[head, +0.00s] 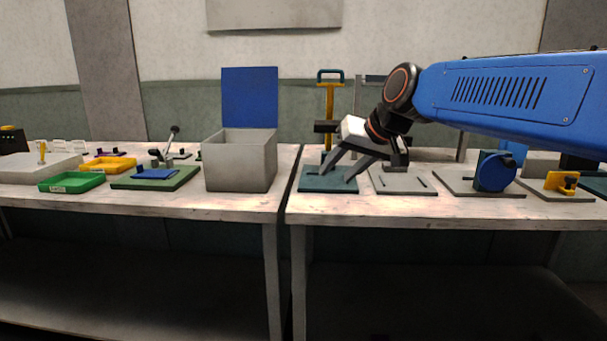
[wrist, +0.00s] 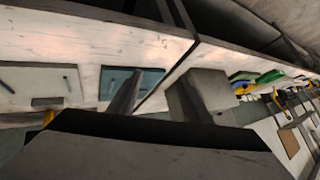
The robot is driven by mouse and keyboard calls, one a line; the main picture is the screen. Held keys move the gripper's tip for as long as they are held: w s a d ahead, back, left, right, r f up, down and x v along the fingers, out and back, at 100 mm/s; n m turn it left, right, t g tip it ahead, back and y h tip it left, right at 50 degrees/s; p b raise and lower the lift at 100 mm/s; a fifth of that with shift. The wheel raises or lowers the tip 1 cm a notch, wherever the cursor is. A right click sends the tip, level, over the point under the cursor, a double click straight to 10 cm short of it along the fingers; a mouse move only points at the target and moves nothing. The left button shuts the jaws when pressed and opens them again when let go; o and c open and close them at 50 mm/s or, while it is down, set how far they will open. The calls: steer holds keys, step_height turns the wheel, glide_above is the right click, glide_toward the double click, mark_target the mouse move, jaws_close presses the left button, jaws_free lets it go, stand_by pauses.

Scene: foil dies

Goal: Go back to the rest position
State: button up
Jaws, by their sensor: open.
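My gripper (head: 339,173) is open, with its two dark fingers spread and pointing down and left. Nothing shows between the fingers. My blue arm reaches in from the right. In the wrist view a dark finger overlaps the teal plate (wrist: 152,78). I cannot tell how far the fingertips are above the plate.
A grey box (head: 240,164) with a raised blue lid stands on the left bench, left of my gripper. Green (head: 70,183) and yellow trays lie farther left. A grey plate (head: 402,184) and a blue round device (head: 494,172) are to the right. A narrow gap separates the benches.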

steer(key=s+d+f+h, duration=0.1)
steer(key=s+d+f, duration=0.5)
steer(key=s+f, duration=0.2)
steer(key=s+d+f+m+g+h, duration=0.1)
steer(key=s+d+f+h, duration=0.1)
steer(key=s+d+f, duration=0.5)
steer(key=s+d+f+g+h, duration=0.1)
steer(key=s+d+f, duration=0.6)
steer(key=s, duration=0.7)
step_height(320, 180, down, 2)
steer(key=shift+d+f+m+h, duration=0.1)
steer(key=shift+d+m+h, duration=0.15)
steer(key=shift+h, duration=0.25)
steer(key=shift+s, duration=0.1)
